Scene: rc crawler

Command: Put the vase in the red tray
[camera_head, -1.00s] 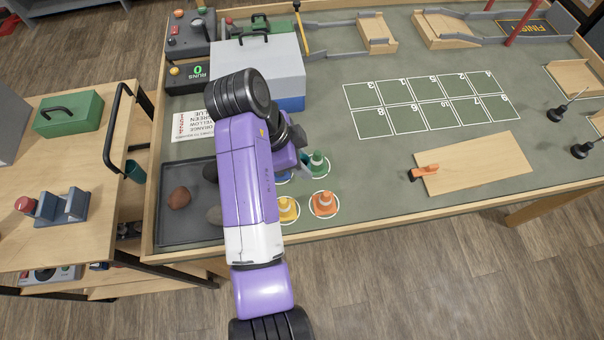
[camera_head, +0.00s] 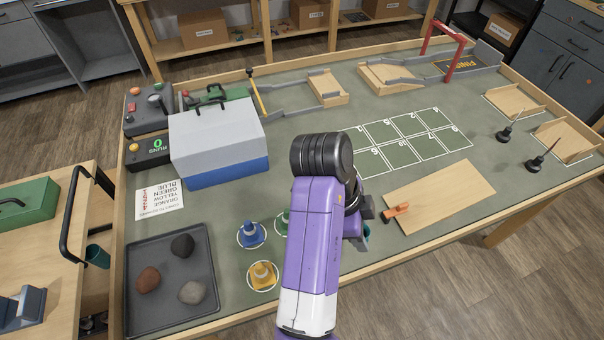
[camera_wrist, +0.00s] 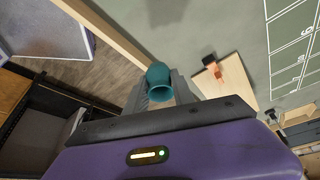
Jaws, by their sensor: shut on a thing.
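The teal vase (camera_wrist: 158,78) is between the two grey fingers of my gripper (camera_wrist: 160,88) in the wrist view, with its round mouth facing the camera. My gripper is shut on it. In the head view, my gripper (camera_head: 362,217) is mostly hidden behind my purple arm, near the table's front edge and left of the wooden board. Only a small teal part of the vase (camera_head: 366,232) shows there. I cannot tell how high it is held. No red tray is visible in these frames.
A dark grey tray (camera_head: 136,288) with three rocks lies at the table's front left. A white-and-blue box (camera_head: 220,140) is behind. The wooden board (camera_head: 440,196) carries an orange clamp (camera_head: 397,211).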

